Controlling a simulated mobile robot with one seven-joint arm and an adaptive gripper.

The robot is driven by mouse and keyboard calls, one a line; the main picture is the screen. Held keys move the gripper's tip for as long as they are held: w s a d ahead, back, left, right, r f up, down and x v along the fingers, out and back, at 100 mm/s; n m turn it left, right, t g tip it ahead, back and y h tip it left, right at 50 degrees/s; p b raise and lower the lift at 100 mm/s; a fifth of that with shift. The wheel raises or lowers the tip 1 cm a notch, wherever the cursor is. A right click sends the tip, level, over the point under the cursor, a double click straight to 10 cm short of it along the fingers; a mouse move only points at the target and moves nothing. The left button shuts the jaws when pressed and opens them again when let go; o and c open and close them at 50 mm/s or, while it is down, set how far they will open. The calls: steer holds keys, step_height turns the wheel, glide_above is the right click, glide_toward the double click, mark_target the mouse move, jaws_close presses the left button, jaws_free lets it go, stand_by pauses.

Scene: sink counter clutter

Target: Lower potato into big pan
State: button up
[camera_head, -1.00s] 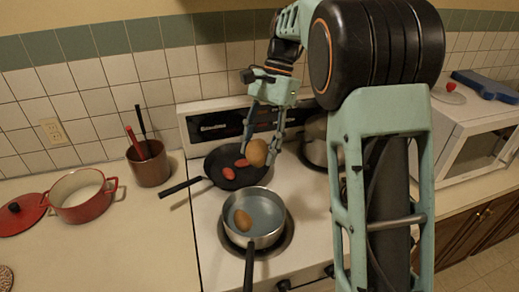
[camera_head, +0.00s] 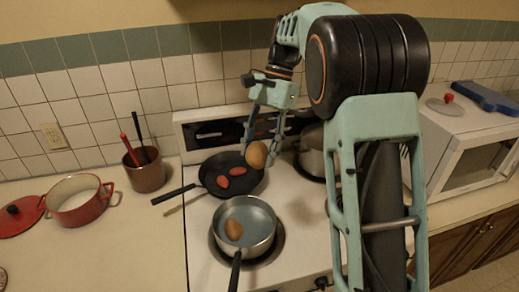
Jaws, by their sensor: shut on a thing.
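My gripper (camera_head: 262,145) is shut on a brown potato (camera_head: 257,155) and holds it in front of the right part of the black frying pan (camera_head: 210,184), as seen from my head camera. The gap between potato and pan cannot be judged exactly. Two red oval items (camera_head: 230,176) lie in the black pan. A steel saucepan (camera_head: 264,240) stands on the front burner, with another brown potato (camera_head: 233,229) inside it. Which pan is the big one is not marked; the black pan looks wide and shallow.
A steel pot (camera_head: 311,155) stands on the back right burner, partly behind my arm. A red pot (camera_head: 80,203), its red lid (camera_head: 20,215) and a brown utensil holder (camera_head: 146,170) stand on the left counter. A white microwave (camera_head: 470,150) is at right.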

step_height(320, 180, down, 10)
steer(key=b, duration=0.6)
steer(key=shift+s+a+r, duration=0.15)
steer(key=shift+r, duration=0.05)
steer(key=shift+s+a, duration=0.1)
steer(key=shift+s, duration=0.05)
steer(key=shift+f, duration=0.1)
stand_by(0.4)
steer(key=shift+f+b, duration=2.35)
steer(key=shift+f, duration=2.95)
steer(key=shift+f+b, duration=1.2)
steer(key=shift+f, duration=1.3)
